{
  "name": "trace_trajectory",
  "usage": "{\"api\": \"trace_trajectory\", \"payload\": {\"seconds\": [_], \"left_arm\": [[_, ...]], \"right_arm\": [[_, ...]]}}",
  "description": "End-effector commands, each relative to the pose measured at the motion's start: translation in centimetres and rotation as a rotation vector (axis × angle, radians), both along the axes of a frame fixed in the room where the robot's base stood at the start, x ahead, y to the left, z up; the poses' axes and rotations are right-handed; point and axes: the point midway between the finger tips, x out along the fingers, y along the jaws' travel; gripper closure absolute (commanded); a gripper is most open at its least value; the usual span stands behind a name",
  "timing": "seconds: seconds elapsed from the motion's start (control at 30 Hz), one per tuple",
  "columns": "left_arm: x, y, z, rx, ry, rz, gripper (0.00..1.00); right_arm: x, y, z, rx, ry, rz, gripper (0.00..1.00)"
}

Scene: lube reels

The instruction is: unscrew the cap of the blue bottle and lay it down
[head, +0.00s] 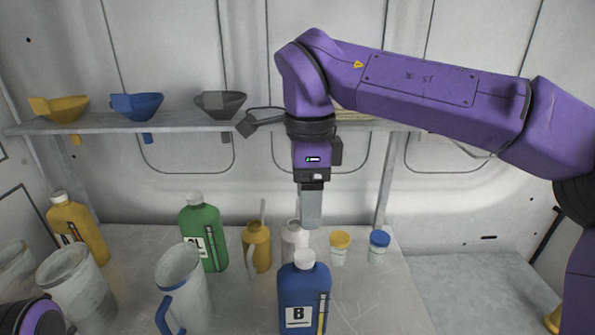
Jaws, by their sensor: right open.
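The blue bottle (292,285) stands upright on the bench at the front centre, with a black-and-white "B" label. Its white cap (304,259) sits on its neck. My right gripper (311,222) points down, with its fingertips just above the cap in the picture and apart from it. It is open and empty; I see it edge-on, so one finger mostly hides the other. How far it is from the cap in depth is hard to tell. My left gripper is not in view.
A green bottle (211,226), yellow can (256,248), grey-white can (296,237) and two lidded jars (340,254) (378,251) stand behind. A blue-handled jug (186,290) is left. Funnels (138,104) hang on the shelf (180,121). The bench's right part (390,305) is clear.

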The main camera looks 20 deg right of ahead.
Motion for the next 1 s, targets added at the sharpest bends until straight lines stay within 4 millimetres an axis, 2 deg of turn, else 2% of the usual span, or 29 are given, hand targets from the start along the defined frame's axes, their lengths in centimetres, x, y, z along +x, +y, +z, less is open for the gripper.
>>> {"api": "trace_trajectory", "payload": {"seconds": [0.07, 0.17, 0.4, 0.5, 0.7, 0.9, 0.93, 1.0], "left_arm": [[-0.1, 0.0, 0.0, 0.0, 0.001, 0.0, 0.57], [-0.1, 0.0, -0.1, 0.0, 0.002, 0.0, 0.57], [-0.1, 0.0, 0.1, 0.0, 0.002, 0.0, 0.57], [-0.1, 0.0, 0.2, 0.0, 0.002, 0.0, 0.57], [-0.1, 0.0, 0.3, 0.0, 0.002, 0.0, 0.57], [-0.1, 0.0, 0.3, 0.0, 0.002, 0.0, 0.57], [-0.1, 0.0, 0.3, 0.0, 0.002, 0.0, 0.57], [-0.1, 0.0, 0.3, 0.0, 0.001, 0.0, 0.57]], "right_arm": [[-0.2, 0.1, -0.3, 0.007, 0.003, 0.004, 0.29], [-0.2, 0.1, -2.0, 0.006, 0.005, 0.007, 0.29], [-0.2, 0.1, -7.2, 0.004, 0.005, 0.005, 0.29], [-0.2, 0.1, -8.8, 0.004, 0.005, 0.004, 0.29], [-0.2, 0.1, -10.3, 0.005, 0.001, 0.002, 0.29], [-0.2, 0.0, -10.3, 0.004, 0.001, 0.0, 0.29], [-0.2, 0.0, -10.3, 0.004, 0.001, 0.0, 0.32], [-0.2, 0.0, -10.3, 0.004, 0.001, 0.001, 0.55]]}}
